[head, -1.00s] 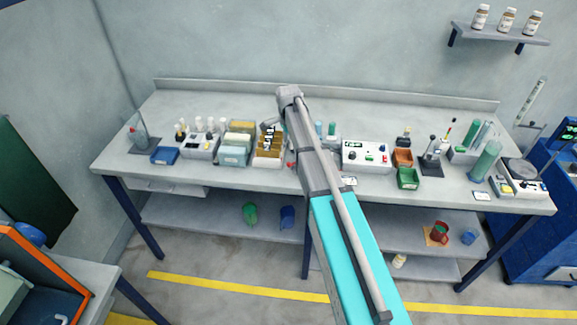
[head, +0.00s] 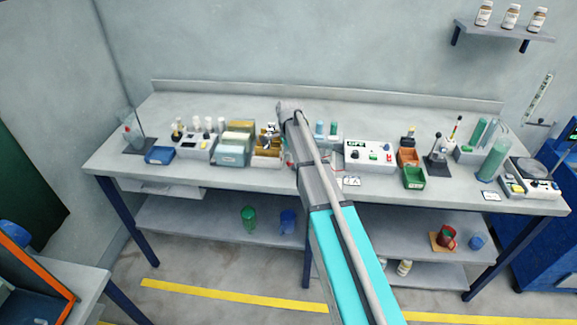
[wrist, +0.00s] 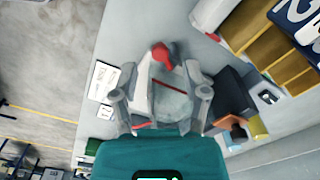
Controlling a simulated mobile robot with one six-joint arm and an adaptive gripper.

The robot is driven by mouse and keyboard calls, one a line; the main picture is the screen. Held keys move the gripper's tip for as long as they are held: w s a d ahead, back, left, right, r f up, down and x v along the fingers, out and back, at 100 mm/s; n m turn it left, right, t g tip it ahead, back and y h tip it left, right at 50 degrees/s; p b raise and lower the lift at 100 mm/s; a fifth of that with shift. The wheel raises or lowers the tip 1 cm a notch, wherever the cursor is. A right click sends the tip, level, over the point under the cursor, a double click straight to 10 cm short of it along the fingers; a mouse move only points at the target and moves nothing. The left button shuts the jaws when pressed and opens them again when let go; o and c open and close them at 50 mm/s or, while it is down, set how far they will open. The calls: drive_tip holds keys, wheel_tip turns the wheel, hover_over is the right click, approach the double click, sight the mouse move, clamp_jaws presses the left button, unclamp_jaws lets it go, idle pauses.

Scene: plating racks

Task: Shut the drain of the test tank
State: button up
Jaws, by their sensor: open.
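A red handle (wrist: 163,56), which looks like the drain valve of the test tank, shows in the wrist view just beyond my fingers. A pale, clear-walled box with a red line (wrist: 172,104), probably the tank, lies below and between my fingers. My gripper (wrist: 161,90) is open, one finger on each side of this box, with nothing held. I cannot tell whether the fingers touch anything. In the head view my arm covers most of the tank and hides my gripper. The valve's exact position is unclear.
A wooden rack with numbered tags (wrist: 262,40) and a dark block (wrist: 232,96) stand close on the right in the wrist view. White cards (wrist: 103,80) lie at the bench edge. A control box (head: 368,155) stands right of my arm on the crowded bench (head: 235,180).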

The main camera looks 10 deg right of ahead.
drive_tip(key=shift+f+b, duration=1.35)
drive_tip(key=shift+f, duration=0.3)
clamp_jaws()
